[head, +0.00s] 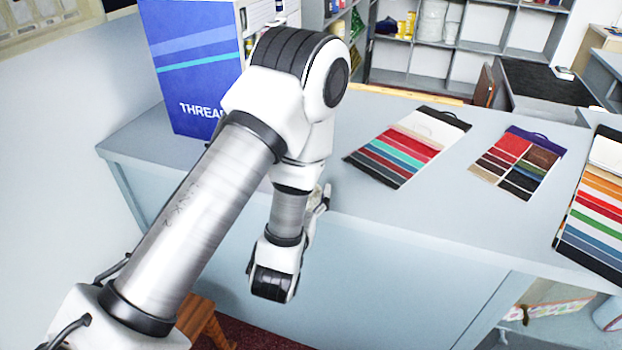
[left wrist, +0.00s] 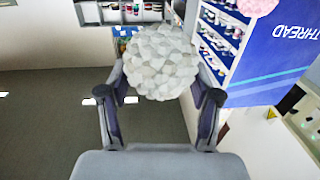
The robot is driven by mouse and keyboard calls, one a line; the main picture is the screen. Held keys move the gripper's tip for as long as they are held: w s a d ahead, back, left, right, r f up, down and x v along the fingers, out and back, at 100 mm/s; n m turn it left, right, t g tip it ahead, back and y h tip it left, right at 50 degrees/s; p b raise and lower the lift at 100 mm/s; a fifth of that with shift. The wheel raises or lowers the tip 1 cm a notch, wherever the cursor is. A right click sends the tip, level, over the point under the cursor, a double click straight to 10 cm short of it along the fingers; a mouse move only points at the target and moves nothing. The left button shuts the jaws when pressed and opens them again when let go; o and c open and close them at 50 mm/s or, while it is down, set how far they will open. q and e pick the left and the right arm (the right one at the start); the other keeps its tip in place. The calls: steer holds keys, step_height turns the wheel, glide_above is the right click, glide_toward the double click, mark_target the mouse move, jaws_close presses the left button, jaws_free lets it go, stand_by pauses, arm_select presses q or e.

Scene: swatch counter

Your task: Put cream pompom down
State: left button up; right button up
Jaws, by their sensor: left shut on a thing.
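The cream pompom (left wrist: 160,62), a pale rounded ball with a faceted surface, shows in the left wrist view between the two fingers of my left gripper (left wrist: 160,88). The gripper is shut on it, with one finger on each side. In the head view my left gripper (head: 324,197) is mostly hidden behind my own wrist, close to the counter's front edge. The pompom cannot be seen in the head view. My right gripper is in neither view.
The grey-blue counter (head: 400,215) carries a blue thread display (head: 190,75) at the left and several swatch cards (head: 410,147) towards the right. A pink round thing (left wrist: 257,6) shows by the display. Bare counter lies in front of the cards. Shelves (head: 470,60) stand behind.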

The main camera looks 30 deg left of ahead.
arm_select(q)
steer(key=w+b, duration=0.1)
steer(key=w+a+b, duration=0.1)
steer(key=b, duration=0.1)
steer(key=w+f+b, duration=0.1)
steer(key=b, duration=0.1)
steer(key=shift+a, duration=0.3)
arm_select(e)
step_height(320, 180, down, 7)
arm_select(q)
steer(key=p+x, duration=0.1)
steer(key=x, duration=0.2)
steer(key=a+p+x, duration=0.1)
steer(key=x, duration=0.2)
steer(key=a+p+x, duration=0.1)
steer(key=x, duration=0.3)
steer(key=shift+s+p, duration=0.35)
steer(key=f, duration=0.1)
steer(key=f+p, duration=0.1)
steer(key=f, duration=0.1)
steer(key=shift+w+a+f, duration=0.15)
steer(key=shift+w+f, duration=0.05)
steer(key=shift+w, duration=0.15)
steer(key=shift+f, duration=0.1)
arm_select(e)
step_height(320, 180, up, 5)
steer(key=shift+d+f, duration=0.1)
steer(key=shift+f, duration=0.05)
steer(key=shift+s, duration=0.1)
